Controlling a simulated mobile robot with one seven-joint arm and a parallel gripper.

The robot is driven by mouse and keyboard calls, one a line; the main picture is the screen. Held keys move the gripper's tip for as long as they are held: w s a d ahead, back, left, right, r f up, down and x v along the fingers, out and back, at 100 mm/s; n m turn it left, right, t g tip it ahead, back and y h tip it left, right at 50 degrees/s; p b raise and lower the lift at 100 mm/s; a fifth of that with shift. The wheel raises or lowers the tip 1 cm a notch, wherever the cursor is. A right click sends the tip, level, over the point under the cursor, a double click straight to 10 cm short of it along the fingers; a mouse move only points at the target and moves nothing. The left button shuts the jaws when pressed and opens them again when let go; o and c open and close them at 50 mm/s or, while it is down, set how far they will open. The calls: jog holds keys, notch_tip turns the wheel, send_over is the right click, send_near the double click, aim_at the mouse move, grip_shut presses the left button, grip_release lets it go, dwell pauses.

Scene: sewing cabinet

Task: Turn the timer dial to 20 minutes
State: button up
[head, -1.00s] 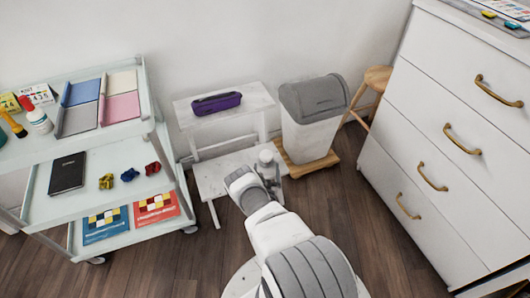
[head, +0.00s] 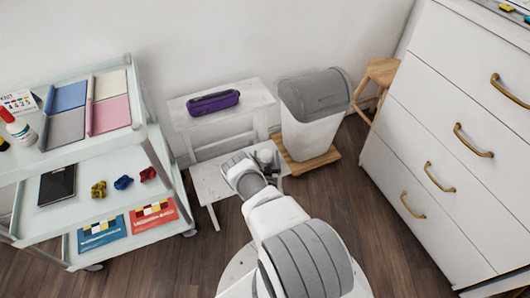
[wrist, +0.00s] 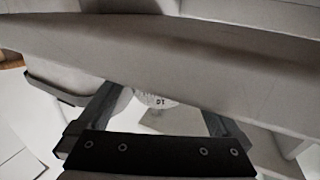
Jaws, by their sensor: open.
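In the wrist view, a small white round piece with dark marks, apparently the timer dial (wrist: 156,100), shows between the fingers of my gripper (wrist: 167,104). Only part of it shows, under a large pale edge that crosses the picture, and its setting cannot be read. My gripper's dark fingers are spread apart on either side, with nothing visibly held; contact cannot be told. In the head view my arm reaches down to the lower step of a white step stool (head: 206,185); the gripper and timer cannot be made out clearly there.
A purple case (head: 213,103) lies on the stool's top step. A white bin with a grey lid (head: 316,94) stands right of the stool, a wooden stool (head: 383,72) behind it. A white trolley (head: 100,152) stands left, a drawer cabinet (head: 445,130) right. Some floor is clear.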

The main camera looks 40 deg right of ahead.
jog(key=shift+w+d, duration=0.1)
jog(key=c, duration=1.3)
jog(key=shift+o, duration=0.2)
jog(key=shift+m+g+h, duration=2.1)
jog(key=shift+g+h, duration=0.2)
jog(key=shift+g, duration=0.1)
jog(key=o, duration=1.3)
jog(key=shift+c, duration=0.2)
